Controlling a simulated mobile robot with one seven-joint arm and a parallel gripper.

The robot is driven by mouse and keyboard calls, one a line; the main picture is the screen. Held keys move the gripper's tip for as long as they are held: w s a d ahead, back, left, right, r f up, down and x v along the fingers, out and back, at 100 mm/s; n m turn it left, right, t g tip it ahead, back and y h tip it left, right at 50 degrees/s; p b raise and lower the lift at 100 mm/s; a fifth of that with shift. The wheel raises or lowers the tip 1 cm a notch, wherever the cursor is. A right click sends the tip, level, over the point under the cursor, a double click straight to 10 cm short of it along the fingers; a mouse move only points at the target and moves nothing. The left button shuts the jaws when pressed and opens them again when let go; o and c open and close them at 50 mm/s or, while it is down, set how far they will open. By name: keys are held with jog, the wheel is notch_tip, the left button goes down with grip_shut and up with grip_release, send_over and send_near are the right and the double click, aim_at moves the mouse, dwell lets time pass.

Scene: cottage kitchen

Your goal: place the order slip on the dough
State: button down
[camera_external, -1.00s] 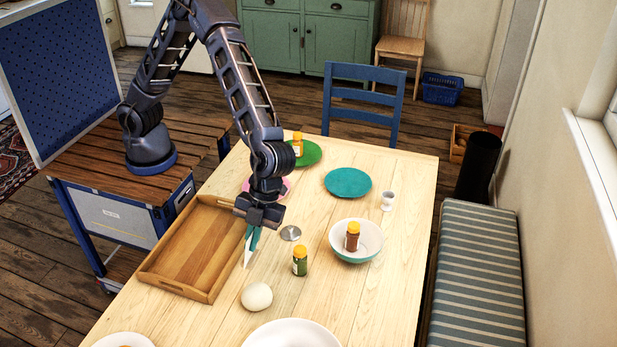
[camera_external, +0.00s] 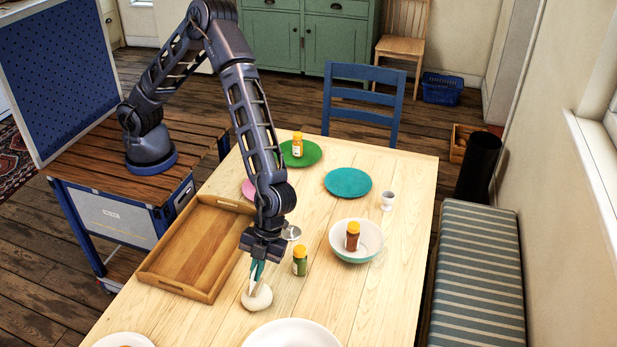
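The dough (camera_external: 262,301) is a pale round lump on the table, near the front. My gripper (camera_external: 257,274), with teal fingers, points down right over the dough. It appears shut on the order slip (camera_external: 253,287), a small whitish piece that hangs from the fingertips against the dough's upper left side. The slip is small and blends with the dough, so I cannot tell whether it touches it.
A green jar with a yellow lid (camera_external: 300,262) stands close right of my gripper. A wooden tray (camera_external: 150,273) lies to the left. A large white bowl (camera_external: 290,335) is in front. A white bowl (camera_external: 341,250) holding a brown jar (camera_external: 352,238) is at right.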

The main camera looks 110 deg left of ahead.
jog(key=shift+f, duration=0.1)
jog(key=c, duration=1.7)
grip_release()
